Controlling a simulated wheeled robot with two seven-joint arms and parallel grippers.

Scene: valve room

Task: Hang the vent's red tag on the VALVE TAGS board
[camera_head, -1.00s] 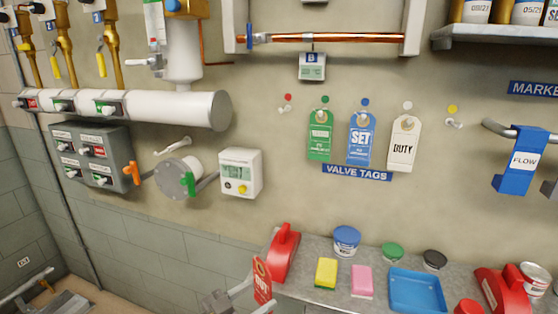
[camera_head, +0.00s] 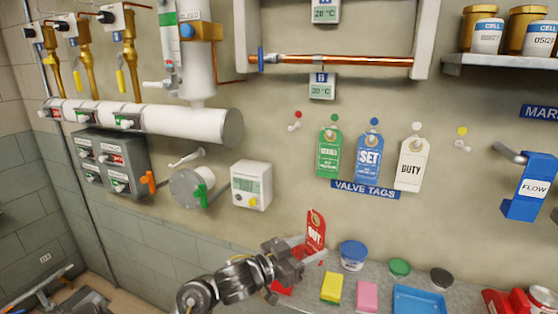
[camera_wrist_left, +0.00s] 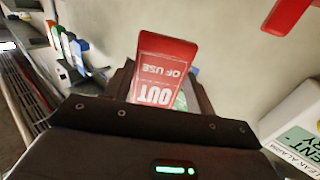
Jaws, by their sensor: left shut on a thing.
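My left gripper (camera_head: 303,255) is shut on the red tag (camera_head: 316,228), which has white "OUT" lettering. It holds the tag upright in front of the wall, below the board and above the counter. In the left wrist view the red tag (camera_wrist_left: 165,70) stands between the fingers and reads "OUT OF USE". The VALVE TAGS board (camera_head: 365,189) is a blue label with a row of pegs above it. Green (camera_head: 329,158), blue (camera_head: 369,160) and white (camera_head: 410,163) tags hang on three pegs. The peg under the red dot (camera_head: 295,126) is bare. My right gripper is not in view.
The peg under the yellow dot (camera_head: 462,145) is also bare. A wall box with a display (camera_head: 251,185) and a grey flange with a green handle (camera_head: 188,192) are left of the tags. Below is a counter with a blue-lidded tub (camera_head: 353,255), sponges (camera_head: 332,288) and a blue tray (camera_head: 418,300).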

